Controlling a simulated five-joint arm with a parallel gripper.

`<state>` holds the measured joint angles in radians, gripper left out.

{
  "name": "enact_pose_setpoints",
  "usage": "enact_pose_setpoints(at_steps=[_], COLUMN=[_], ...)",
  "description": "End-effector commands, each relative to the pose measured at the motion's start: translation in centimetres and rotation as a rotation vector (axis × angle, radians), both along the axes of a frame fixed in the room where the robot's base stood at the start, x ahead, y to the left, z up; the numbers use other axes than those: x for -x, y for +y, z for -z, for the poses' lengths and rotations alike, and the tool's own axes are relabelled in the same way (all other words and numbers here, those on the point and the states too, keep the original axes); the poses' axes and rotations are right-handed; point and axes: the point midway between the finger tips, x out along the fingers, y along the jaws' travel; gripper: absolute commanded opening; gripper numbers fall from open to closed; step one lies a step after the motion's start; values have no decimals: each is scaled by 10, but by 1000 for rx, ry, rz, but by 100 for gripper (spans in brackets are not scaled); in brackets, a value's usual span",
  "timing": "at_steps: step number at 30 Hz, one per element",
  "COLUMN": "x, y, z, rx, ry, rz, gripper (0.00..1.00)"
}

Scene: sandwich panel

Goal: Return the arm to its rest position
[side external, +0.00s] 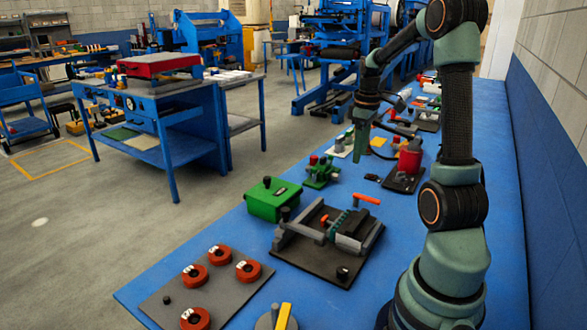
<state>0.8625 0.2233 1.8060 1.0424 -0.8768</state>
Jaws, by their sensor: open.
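My arm stands at the right of the blue bench (500,190) in the side external view. It reaches up and then over toward the far part of the bench. My gripper (358,156) hangs pointing down above the bench, left of the red cylinder. Its jaws are open, and I see nothing held between them. The fingertips are small and dark green, so the gap between them is hard to make out.
A black fixture with grey rails (325,245), a green box (272,200), a grey plate with red rings (165,296) and a red cylinder (410,160) stand on the bench. Small tools crowd its far end. A wall (560,110) borders the right side.

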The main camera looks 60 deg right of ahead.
Motion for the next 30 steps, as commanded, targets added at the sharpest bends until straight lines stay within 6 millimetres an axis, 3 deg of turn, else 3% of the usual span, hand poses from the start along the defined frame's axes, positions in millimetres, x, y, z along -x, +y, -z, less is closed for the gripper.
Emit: enact_pose_setpoints(at_steps=[3,7,12,18,24,30], x=[-28,-43,-46,-32,-17,-13], y=[57,118,195,270,309,318], z=[-26,-46,-62,-69,-67,-65], rx=[42,65,61,12,-42,-57], ry=[-62,-137,-245,-367,-434,-447], rz=[-14,-13,-13,-11,-5,2], gripper=[52,52,52,52,52,52])
